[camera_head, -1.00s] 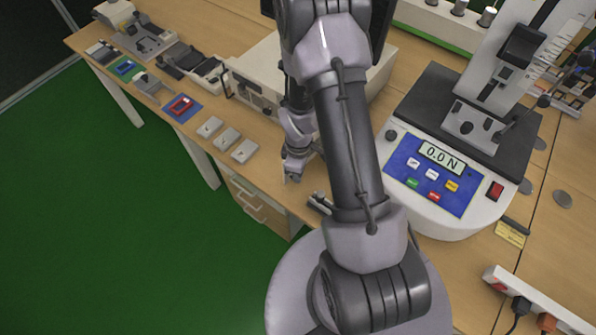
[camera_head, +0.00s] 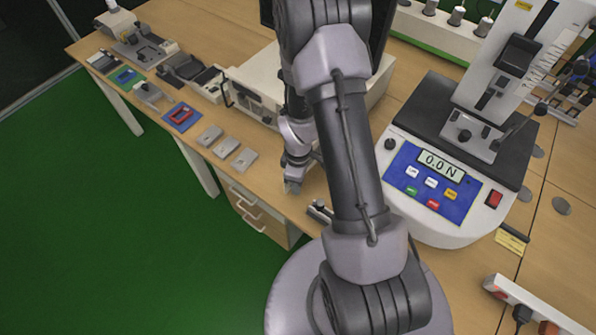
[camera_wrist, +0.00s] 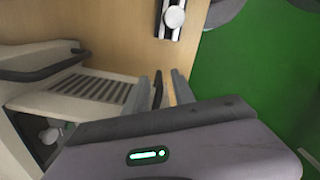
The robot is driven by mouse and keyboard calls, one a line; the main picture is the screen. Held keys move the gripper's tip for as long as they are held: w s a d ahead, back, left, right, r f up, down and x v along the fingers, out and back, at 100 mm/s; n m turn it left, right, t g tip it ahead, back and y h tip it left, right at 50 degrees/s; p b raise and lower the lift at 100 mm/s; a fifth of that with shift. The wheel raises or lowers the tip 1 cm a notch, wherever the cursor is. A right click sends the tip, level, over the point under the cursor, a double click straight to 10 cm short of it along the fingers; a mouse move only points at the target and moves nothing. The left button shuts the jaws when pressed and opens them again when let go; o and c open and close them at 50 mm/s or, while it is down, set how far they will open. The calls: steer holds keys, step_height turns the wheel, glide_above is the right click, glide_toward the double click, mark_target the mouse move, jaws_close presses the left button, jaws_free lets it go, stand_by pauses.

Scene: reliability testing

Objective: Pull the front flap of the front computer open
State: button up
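The front computer (camera_head: 258,68) is a beige box on the table behind my arm, which hides part of its front. In the wrist view, a beige casing (camera_wrist: 28,100) at the left has a dark bar handle (camera_wrist: 45,72) and a slatted vent (camera_wrist: 100,88). I cannot tell which part is the front flap or how far it is open. My gripper (camera_head: 292,187) hangs over the table's front edge area, in front of the computer. In the wrist view its fingers (camera_wrist: 160,92) have a narrow gap with bare table between them, to the right of the vent. They hold nothing visible.
A force tester (camera_head: 435,185) stands right of my arm. A small metal fixture (camera_head: 319,212) lies near the table edge and close to my gripper. Small grey blocks (camera_head: 226,148) and a blue plate with a red frame (camera_head: 182,117) lie left. Green floor (camera_head: 110,230) is clear.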

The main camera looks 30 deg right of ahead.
step_height(320, 180, up, 17)
steer(key=p, duration=0.4)
steer(key=shift+f, duration=0.15)
